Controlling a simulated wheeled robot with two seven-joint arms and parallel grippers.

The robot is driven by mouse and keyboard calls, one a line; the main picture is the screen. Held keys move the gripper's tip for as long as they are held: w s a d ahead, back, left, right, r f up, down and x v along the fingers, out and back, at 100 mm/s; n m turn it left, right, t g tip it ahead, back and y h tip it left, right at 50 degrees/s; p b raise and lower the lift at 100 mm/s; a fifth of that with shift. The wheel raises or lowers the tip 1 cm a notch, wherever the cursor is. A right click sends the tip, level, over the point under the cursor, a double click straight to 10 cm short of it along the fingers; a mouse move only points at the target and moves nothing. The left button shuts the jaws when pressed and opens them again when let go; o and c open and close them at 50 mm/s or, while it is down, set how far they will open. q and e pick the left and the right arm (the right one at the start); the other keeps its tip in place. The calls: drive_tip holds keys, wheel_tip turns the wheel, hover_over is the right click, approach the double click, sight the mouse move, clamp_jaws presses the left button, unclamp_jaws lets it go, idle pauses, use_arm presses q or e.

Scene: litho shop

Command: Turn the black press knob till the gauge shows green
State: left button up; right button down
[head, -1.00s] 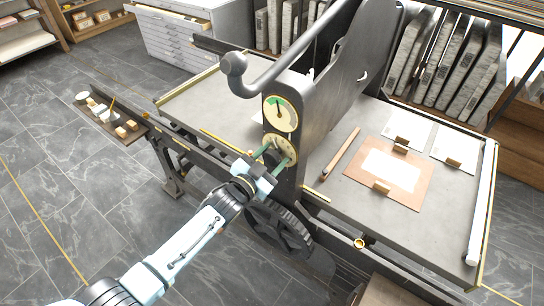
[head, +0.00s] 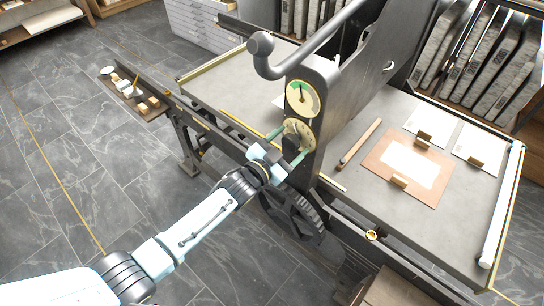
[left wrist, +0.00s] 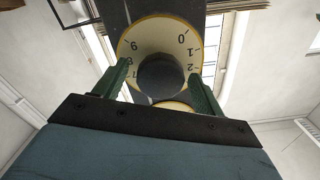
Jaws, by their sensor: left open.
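The black press knob (head: 291,143) sits at the centre of a cream numbered dial (head: 307,131) on the front of the dark press. In the left wrist view the knob (left wrist: 160,79) is in front of the dial (left wrist: 160,35). My left gripper (head: 287,147) is open, its green fingers on either side of the knob; in the left wrist view its fingertips (left wrist: 159,72) leave small gaps beside it. The gauge (head: 302,98) is above the dial. Its green zone is at upper left and its dark needle points about upward; I cannot tell whether it is within green. My right gripper is out of view.
The press bed (head: 365,215) spreads to both sides, with a brown board (head: 380,178) and paper at right. A curved press lever (head: 295,68) hangs above the gauge. A spoked wheel (head: 293,215) is below. A small side tray (head: 150,112) stands at left over open floor.

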use_arm(q)
drive_tip(key=v, duration=1.2)
drive_tip(key=shift+s, duration=0.2)
drive_tip(key=shift+a, duration=0.1)
drive_tip(key=s+a+f+n+g+y+b, duration=0.2)
drive_tip(key=s+a+f+y, duration=0.15)
drive_tip(key=f, duration=0.75)
drive_tip(key=s+a+f+n+g+y+b, duration=0.15)
drive_tip(key=s+a+f, duration=0.3)
drive_tip(key=f, duration=0.65)
drive_tip(key=s+a+f+n+g+y+b, duration=0.2)
drive_tip(key=s+a+f+y, duration=0.15)
drive_tip(key=f, duration=0.75)
drive_tip(key=s+a+f+n+g+b, duration=0.1)
drive_tip(key=s+f, duration=0.4)
drive_tip(key=s, duration=0.5)
drive_tip(key=s+a+f+n+g+y+b, duration=0.1)
drive_tip(key=s+f+g, duration=0.3)
drive_tip(key=s, duration=0.6)
drive_tip(key=s+a+f+n+g+y+b, duration=0.1)
drive_tip(key=s+a+f+g, duration=0.2)
drive_tip(key=s+f, duration=0.5)
drive_tip(key=shift+s+a+f+b, duration=0.25)
drive_tip(key=shift+s+a+b, duration=0.1)
drive_tip(key=shift+s, duration=0.9)
drive_tip(key=shift+w+n, duration=0.1)
drive_tip(key=shift+n, duration=0.15)
